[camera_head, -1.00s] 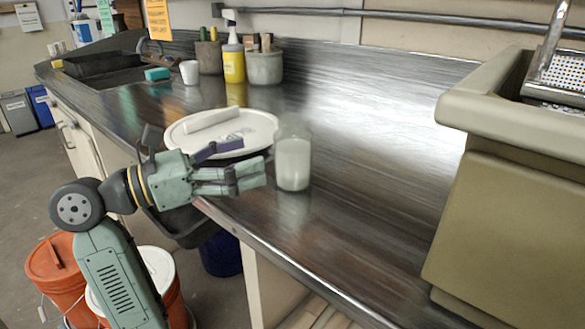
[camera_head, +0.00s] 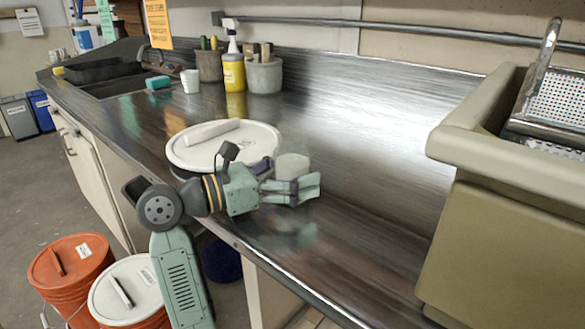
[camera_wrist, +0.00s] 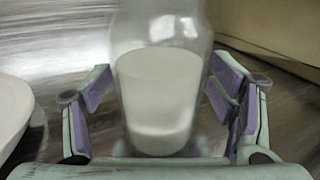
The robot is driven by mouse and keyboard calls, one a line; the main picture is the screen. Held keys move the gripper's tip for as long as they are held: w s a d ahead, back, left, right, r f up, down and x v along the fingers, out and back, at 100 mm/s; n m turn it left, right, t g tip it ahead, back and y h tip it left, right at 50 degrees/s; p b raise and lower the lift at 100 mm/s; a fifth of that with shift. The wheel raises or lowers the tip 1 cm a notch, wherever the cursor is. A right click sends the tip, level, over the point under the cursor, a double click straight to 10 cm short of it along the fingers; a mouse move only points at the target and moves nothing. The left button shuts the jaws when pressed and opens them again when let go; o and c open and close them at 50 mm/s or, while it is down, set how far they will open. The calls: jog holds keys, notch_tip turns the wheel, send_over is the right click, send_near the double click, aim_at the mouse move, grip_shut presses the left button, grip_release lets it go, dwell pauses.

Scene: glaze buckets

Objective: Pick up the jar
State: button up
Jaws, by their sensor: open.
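The jar (camera_wrist: 160,95) is clear glass, with white contents in its lower part. In the wrist view it stands upright between the two open fingers of my gripper (camera_wrist: 160,110), with a gap visible on each side. In the head view the jar (camera_head: 292,166) stands on the metal counter just right of the white lid, and my gripper (camera_head: 300,188) covers its lower part. Whether the fingers touch the jar cannot be told from the head view.
A round white lid (camera_head: 180,150) with a white bar on it lies left of the jar. A yellow spray bottle (camera_head: 233,72) and a grey pot (camera_head: 264,78) stand at the back. A large beige basin (camera_head: 490,220) is at the right. The counter between is clear.

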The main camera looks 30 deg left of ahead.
jog(key=shift+c, duration=0.3)
jog(key=c, duration=1.6)
